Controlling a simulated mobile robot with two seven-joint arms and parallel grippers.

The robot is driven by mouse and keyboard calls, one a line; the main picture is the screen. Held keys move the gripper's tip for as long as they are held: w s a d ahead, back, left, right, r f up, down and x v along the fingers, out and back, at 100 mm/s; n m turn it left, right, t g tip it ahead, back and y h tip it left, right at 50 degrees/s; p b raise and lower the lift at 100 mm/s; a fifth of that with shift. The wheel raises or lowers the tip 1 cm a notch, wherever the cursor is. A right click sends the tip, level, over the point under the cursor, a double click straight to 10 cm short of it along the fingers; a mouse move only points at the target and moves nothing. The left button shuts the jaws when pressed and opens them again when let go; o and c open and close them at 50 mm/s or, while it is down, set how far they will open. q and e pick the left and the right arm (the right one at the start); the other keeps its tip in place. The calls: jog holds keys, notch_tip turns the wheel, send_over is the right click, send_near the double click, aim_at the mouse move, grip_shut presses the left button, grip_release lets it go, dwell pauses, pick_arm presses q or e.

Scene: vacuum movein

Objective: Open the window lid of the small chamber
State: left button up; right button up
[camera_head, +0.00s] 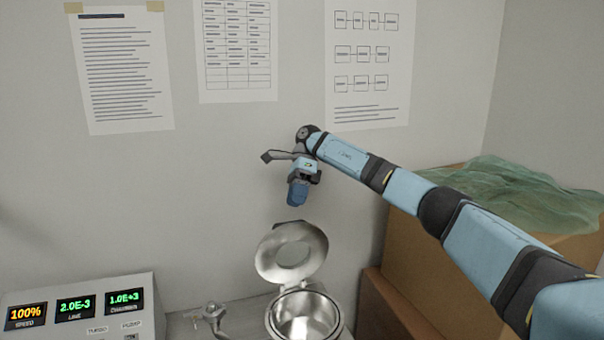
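The small chamber (305,318) is a round, open-topped metal pot at the bottom centre. Its window lid (312,244) is a metal disc with a round window (294,254) in it. The lid stands raised and tilted back behind the chamber mouth, so the inside shows. A small dark blue part shows at the lid's upper edge. My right gripper (297,200) hangs above the lid, pointing down, with a visible gap between them. Its fingertips are too small to read. My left gripper is out of view.
A control box (85,310) with lit displays stands at the lower left. A small metal fitting (213,315) is left of the chamber. Cardboard boxes (480,265) with green translucent sheeting (520,190) stand on the right. Papers hang on the wall behind.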

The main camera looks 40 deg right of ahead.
jog(key=p+v, duration=0.2)
jog(key=v, duration=0.5)
jog(key=shift+w+d+r, duration=0.15)
jog(key=shift+d+r, duration=0.05)
jog(key=shift+r, duration=0.05)
dwell(0.4)
